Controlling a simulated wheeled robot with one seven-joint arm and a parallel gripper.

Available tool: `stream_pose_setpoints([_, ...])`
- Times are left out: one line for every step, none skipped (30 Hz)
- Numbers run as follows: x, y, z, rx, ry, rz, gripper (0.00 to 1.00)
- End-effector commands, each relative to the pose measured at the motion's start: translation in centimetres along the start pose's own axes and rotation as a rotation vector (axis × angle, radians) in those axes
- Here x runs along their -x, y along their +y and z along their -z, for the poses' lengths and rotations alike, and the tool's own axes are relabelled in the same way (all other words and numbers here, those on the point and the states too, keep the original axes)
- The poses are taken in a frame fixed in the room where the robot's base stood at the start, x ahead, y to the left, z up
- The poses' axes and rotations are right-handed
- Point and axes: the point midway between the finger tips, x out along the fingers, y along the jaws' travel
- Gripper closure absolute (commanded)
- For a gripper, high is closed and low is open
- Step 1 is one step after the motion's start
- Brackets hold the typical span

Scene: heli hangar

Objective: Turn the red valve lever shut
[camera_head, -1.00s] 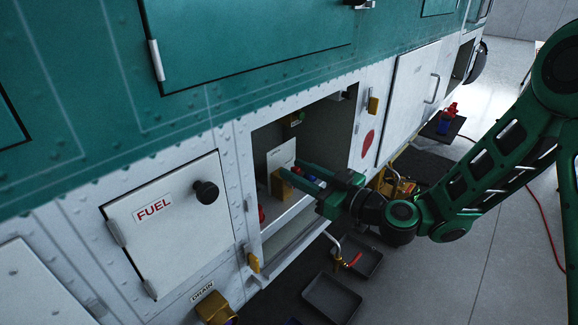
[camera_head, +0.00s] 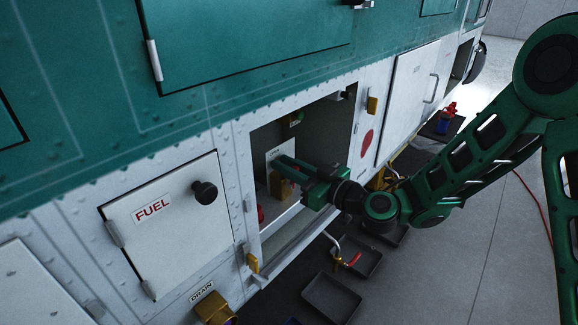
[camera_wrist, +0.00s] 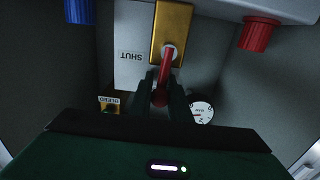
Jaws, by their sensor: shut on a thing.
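The red valve lever (camera_wrist: 165,66) runs from its pivot on a brass valve block (camera_wrist: 184,22) down the wrist view, nearly in line with the block. A white plate marked SHUT (camera_wrist: 130,58) lies left of it. My gripper (camera_wrist: 163,88) is shut on the lever, with one dark finger on each side near its rounded end. In the head view my gripper (camera_head: 283,165) reaches into the open bay of the white and green fuselage. There the brass block (camera_head: 281,187) and white plate (camera_head: 280,153) show, but my gripper hides the lever.
A red knob (camera_wrist: 258,34), a blue knob (camera_wrist: 77,10), a BLEED label (camera_wrist: 108,100) and a round gauge (camera_wrist: 201,110) surround the valve. The bay walls are close. The FUEL door (camera_head: 165,222) is left of the bay. Black trays (camera_head: 332,297) lie on the floor below.

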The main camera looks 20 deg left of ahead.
Motion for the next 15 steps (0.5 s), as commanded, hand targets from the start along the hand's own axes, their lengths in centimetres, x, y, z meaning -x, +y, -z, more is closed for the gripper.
stream_pose_setpoints([-0.1, -0.1, -0.1, -0.002, -0.001, 0.001, 1.0])
stream_pose_setpoints([-0.2, -0.1, 0.0, -0.005, -0.001, 0.001, 1.0])
stream_pose_setpoints([-0.2, -0.1, 0.0, -0.011, -0.001, 0.001, 1.0])
stream_pose_setpoints([-0.3, -0.1, 0.0, -0.017, 0.0, 0.002, 1.0])
stream_pose_setpoints([-0.3, -0.1, 0.0, -0.024, 0.0, 0.002, 1.0])
stream_pose_setpoints([-0.3, -0.1, 0.0, -0.036, 0.0, 0.003, 1.0])
stream_pose_setpoints([-0.4, 0.0, 0.0, -0.049, 0.001, 0.003, 1.0])
stream_pose_setpoints([-0.4, 0.1, 0.0, -0.061, 0.001, 0.003, 1.0])
stream_pose_setpoints([-0.4, 0.2, 0.0, -0.081, 0.001, 0.002, 1.0])
stream_pose_setpoints([-0.4, 0.3, 0.0, -0.097, 0.001, 0.002, 1.0])
stream_pose_setpoints([-0.4, 0.5, 0.0, -0.117, 0.001, 0.001, 1.0])
stream_pose_setpoints([-0.4, 0.6, 0.0, -0.144, 0.002, 0.001, 1.0])
stream_pose_setpoints([-0.4, 0.7, 0.0, -0.165, 0.002, 0.001, 1.0])
stream_pose_setpoints([-0.4, 0.9, 0.0, -0.19, 0.002, 0.001, 1.0])
stream_pose_setpoints([-0.3, 1.1, -0.1, -0.223, 0.002, 0.0, 1.0])
